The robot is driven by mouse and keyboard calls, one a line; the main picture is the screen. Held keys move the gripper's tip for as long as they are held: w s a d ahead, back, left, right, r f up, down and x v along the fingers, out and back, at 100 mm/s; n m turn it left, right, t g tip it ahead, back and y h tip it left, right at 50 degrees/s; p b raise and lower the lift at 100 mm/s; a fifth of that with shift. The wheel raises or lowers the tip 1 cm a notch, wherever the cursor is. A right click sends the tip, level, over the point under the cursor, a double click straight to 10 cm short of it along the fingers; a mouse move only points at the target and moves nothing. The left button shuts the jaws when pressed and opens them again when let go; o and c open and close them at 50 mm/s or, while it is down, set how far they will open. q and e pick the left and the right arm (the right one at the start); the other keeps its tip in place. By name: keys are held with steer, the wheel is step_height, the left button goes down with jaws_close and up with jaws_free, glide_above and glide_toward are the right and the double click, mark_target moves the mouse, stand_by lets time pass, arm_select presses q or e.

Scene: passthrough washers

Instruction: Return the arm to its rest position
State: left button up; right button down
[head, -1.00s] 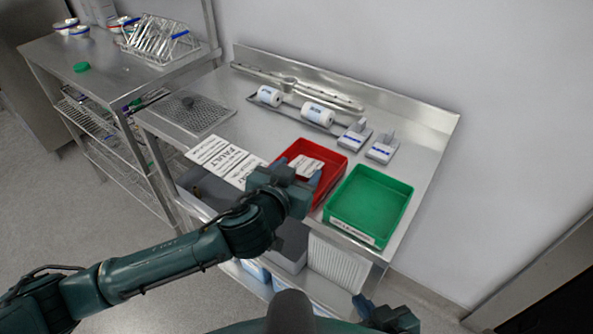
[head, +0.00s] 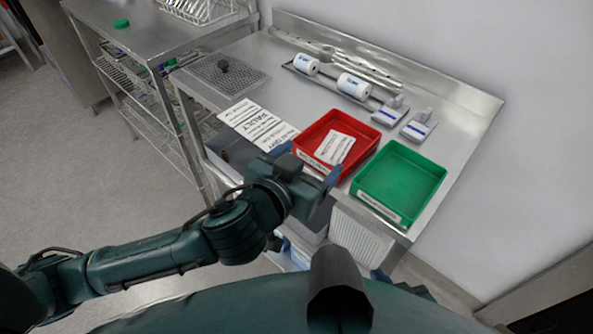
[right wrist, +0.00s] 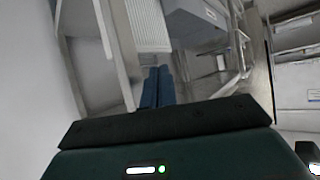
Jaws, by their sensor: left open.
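My left arm comes in from the left in the head view. Its gripper (head: 306,166) is open and empty, with blue fingertips apart near the front edge of the red tray (head: 312,162). A white printed card (head: 335,148) lies in that tray. My right gripper shows in the right wrist view (right wrist: 158,88), low in front of the bench, its two blue fingers side by side with nothing seen between them. In the head view the right arm is mostly hidden behind my own body at the bottom.
A green tray (head: 400,178) stands right of the red one on the steel bench (head: 290,92). Printed sheets (head: 258,126) lie left. Two white rolls (head: 353,86), small white devices (head: 418,125) and a perforated plate (head: 228,75) sit further back. A second steel table (head: 150,35) stands left.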

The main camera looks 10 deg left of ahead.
arm_select(q)
steer(key=v, duration=0.4)
steer(key=s+a+f+g+p, duration=0.1)
steer(key=s+a+f, duration=0.1)
steer(key=f, duration=0.5)
steer(key=s+a+f+n+y+p, duration=0.1)
steer(key=s+a+f, duration=0.2)
steer(key=a+f, duration=0.2)
steer(key=s+a+f+n+g+y, duration=0.1)
steer(key=s+a+f, duration=0.2)
steer(key=f, duration=0.6)
steer(key=shift+s+a+g+p, duration=0.2)
steer(key=shift+s+g+p, duration=0.1)
steer(key=shift+p, duration=0.1)
